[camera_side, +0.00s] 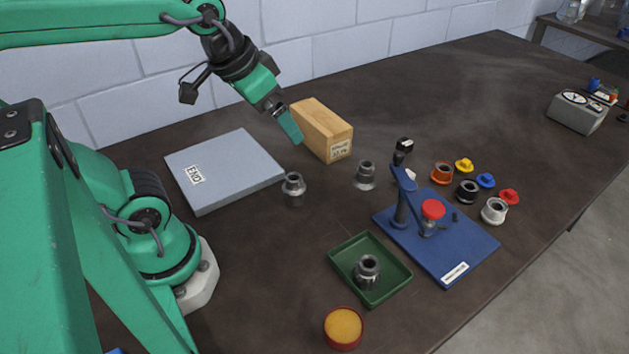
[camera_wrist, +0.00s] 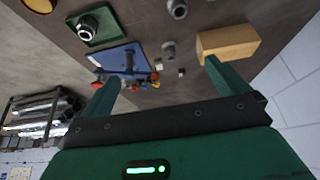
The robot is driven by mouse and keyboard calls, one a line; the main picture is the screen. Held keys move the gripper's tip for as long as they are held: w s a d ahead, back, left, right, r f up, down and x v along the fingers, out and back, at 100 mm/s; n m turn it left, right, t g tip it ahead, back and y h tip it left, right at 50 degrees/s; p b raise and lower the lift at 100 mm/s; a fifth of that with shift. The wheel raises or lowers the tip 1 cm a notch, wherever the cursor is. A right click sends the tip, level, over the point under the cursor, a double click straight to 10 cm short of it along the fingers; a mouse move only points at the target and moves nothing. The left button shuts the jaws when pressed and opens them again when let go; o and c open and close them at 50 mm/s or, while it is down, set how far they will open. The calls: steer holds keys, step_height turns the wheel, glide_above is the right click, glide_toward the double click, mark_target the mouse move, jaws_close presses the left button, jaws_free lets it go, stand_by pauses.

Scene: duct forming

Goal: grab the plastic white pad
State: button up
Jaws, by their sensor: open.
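A small white piece (camera_side: 409,176), likely the plastic white pad, lies on the dark table just behind the blue fixture, partly hidden by its arm in the side view. A small pale piece (camera_wrist: 182,72), probably the same one, shows between my fingers in the wrist view. My gripper (camera_side: 290,127) hangs above the table, left of the wooden block and well apart from the white piece. In the wrist view my gripper (camera_wrist: 163,72) has its two fingers wide apart, open, with nothing held.
The wooden block (camera_side: 323,130), metal fittings (camera_side: 365,175) (camera_side: 294,188) and blue fixture (camera_side: 445,245) stand nearby. A grey plate (camera_side: 235,175) lies left, a green tray (camera_side: 345,258) in front. Several coloured caps (camera_side: 486,180) sit right.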

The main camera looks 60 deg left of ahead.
steer(key=shift+s+f, duration=0.75)
steer(key=shift+s, duration=0.3)
steer(key=c, duration=0.8)
steer(key=shift+o, duration=0.2)
steer(key=shift+w+r, duration=0.1)
